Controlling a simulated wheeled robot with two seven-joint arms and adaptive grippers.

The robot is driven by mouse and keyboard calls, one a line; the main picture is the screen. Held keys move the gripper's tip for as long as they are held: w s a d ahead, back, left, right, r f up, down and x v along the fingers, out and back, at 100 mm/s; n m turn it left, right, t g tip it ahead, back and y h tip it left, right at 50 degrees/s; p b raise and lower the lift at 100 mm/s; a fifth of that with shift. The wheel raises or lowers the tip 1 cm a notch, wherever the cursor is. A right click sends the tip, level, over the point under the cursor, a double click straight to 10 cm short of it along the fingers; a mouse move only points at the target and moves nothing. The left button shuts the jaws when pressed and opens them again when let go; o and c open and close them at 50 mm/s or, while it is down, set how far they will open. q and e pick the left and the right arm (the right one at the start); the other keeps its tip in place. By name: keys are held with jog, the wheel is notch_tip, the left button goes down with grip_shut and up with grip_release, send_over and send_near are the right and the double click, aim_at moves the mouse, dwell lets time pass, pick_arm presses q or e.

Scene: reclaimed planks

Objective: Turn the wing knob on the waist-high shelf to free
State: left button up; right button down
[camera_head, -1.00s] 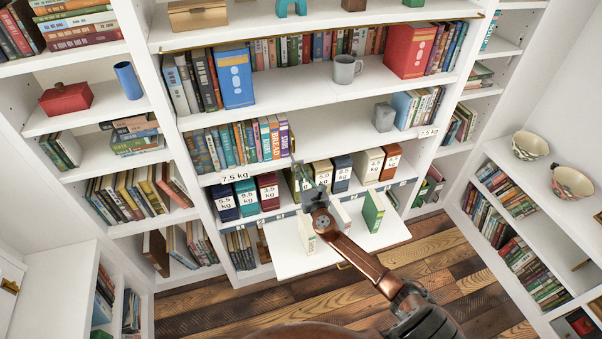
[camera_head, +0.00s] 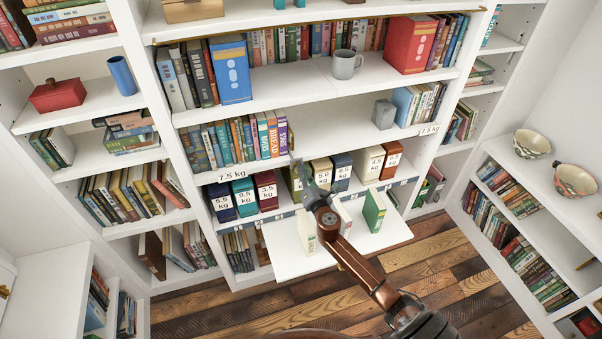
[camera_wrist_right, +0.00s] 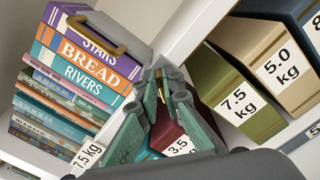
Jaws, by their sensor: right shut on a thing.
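My right gripper (camera_head: 297,168) reaches the front edge of the waist-high shelf (camera_head: 330,148), just right of the row of books. In the right wrist view its fingers (camera_wrist_right: 163,80) are shut on a small brass-coloured piece, which I take to be the wing knob (camera_wrist_right: 160,88). The fingers hide most of the knob, so its angle cannot be told. In the head view the knob is hidden behind the gripper. My left gripper is not in view.
Books (camera_head: 245,138) stand left of the gripper; a tan and grey bracket (camera_wrist_right: 95,30) lies against them. Weight-labelled boxes (camera_head: 265,190) stand on the shelf below. A white drop-front panel (camera_head: 290,262) with a green book (camera_head: 374,210) juts out beneath my arm.

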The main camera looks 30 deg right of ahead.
jog(key=m, duration=0.3)
jog(key=f+m+b, duration=0.1)
jog(key=m, duration=0.3)
jog(key=m+b, duration=0.1)
jog(key=m, duration=0.2)
jog(key=shift+s+d+f, duration=0.1)
jog(key=shift+d+f, duration=0.05)
jog(key=shift+d, duration=0.15)
jog(key=shift+m, duration=0.4)
jog(key=c, duration=2.1)
grip_release()
jog(key=v, duration=1.2)
